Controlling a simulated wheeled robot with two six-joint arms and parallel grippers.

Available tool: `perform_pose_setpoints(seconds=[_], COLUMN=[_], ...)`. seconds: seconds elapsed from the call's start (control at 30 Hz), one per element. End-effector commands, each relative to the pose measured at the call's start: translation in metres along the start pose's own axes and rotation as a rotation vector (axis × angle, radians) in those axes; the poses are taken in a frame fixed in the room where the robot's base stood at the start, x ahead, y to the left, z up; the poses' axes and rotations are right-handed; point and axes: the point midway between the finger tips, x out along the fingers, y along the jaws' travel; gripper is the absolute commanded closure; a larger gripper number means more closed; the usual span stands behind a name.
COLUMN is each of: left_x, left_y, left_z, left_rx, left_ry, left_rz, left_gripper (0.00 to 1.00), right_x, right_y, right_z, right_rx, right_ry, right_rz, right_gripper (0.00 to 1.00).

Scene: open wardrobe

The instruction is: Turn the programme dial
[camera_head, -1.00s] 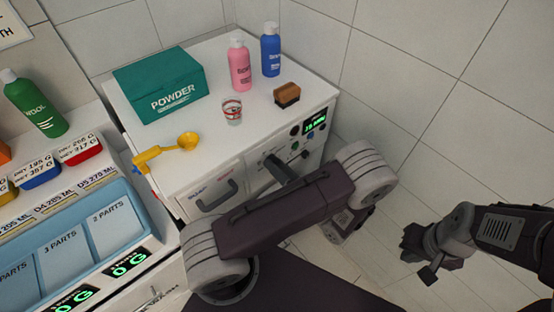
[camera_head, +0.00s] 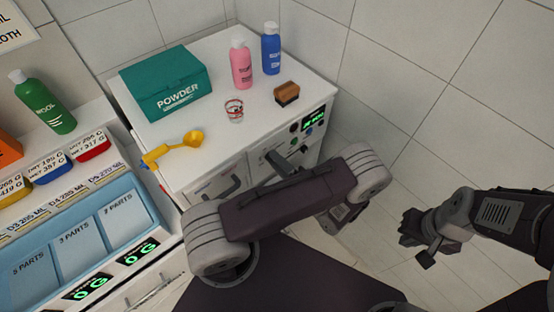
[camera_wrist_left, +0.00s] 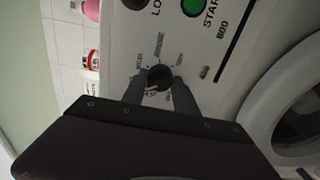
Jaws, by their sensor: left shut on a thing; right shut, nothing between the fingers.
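The programme dial (camera_wrist_left: 158,75) is a dark round knob on the white front panel of the washing machine (camera_head: 325,105). Small printed labels ring it in the left wrist view. My left gripper (camera_wrist_left: 159,84) is shut on the dial, one finger on each side. In the head view my left gripper (camera_head: 276,161) shows as dark fingers at the panel, partly hidden by my arm; the dial is hard to make out there. My right gripper (camera_head: 412,230) is shut and empty, away from the machine at the right.
A red button (camera_wrist_left: 133,4) and a green start button (camera_wrist_left: 194,6) sit beside the dial. The round door (camera_wrist_left: 290,110) is at the right.

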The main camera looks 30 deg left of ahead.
Motion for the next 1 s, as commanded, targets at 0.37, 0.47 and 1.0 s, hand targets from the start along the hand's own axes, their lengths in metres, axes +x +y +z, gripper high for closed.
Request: perform_pose_setpoints(seconds=[0.37, 0.47, 1.0], left_x=[-0.0001, -0.0001, -0.0001], left_y=[0.0001, -0.0001, -0.0004], left_z=[0.0004, 0.0003, 0.0003], left_rx=[0.154, 0.171, 0.182], left_ry=[-0.001, -0.001, -0.001], left_rz=[-0.001, -0.001, -0.001], left_gripper=[1.00, 1.00, 0.49], right_x=[-0.0051, -0.0054, -0.0054], right_y=[-0.0001, -0.0001, -0.0001], right_z=[-0.0005, -0.0005, -0.0006], right_rx=[0.000, 0.000, 0.000], right_ry=[0.000, 0.000, 0.000], right_rz=[0.000, 0.000, 0.000], right_gripper=[1.00, 1.00, 1.00])
